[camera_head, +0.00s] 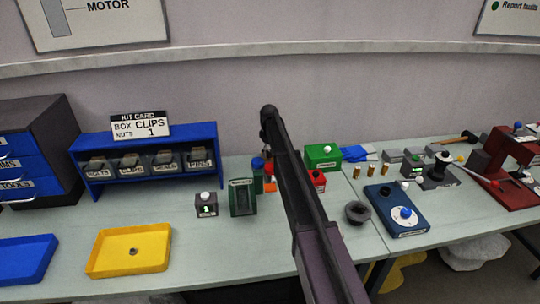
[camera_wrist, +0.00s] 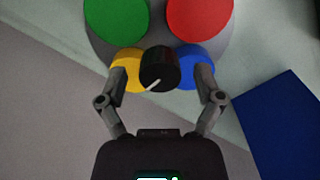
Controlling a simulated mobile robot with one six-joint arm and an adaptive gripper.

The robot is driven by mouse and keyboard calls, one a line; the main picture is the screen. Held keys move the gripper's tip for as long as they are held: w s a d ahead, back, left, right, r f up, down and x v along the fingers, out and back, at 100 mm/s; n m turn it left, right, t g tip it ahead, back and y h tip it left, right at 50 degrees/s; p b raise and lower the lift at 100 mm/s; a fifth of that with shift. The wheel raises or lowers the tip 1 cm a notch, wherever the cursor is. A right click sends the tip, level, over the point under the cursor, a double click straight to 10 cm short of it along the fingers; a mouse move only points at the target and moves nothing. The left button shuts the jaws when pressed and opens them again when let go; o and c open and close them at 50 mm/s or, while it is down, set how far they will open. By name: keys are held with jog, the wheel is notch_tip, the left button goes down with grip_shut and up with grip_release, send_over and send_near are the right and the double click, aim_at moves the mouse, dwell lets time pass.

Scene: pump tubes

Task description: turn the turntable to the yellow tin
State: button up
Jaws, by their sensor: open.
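In the wrist view the grey round turntable (camera_wrist: 222,48) carries a green tin (camera_wrist: 117,15), a red tin (camera_wrist: 199,17), a yellow tin (camera_wrist: 127,68) and a blue tin (camera_wrist: 192,72). A black knob (camera_wrist: 159,62) with a white pointer mark stands between the yellow and blue tins; the mark slants toward the lower left. My gripper (camera_wrist: 162,74) is open, with one finger on each side of the knob, over the yellow and blue tins' outer edges. I cannot tell whether the fingers touch the tins. In the head view my arm hides most of the turntable and the gripper.
A dark green box (camera_head: 243,198) and a small button box (camera_head: 206,205) stand left of my arm. A green box (camera_head: 323,156) and a dark ring-shaped part (camera_head: 357,212) are to the right. A yellow tray (camera_head: 129,250) lies front left. A blue surface (camera_wrist: 285,125) shows at the wrist view's right.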

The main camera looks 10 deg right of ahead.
dwell(0.3)
grip_shut()
jog(key=shift+d, duration=0.15)
jog(key=shift+d, duration=0.1)
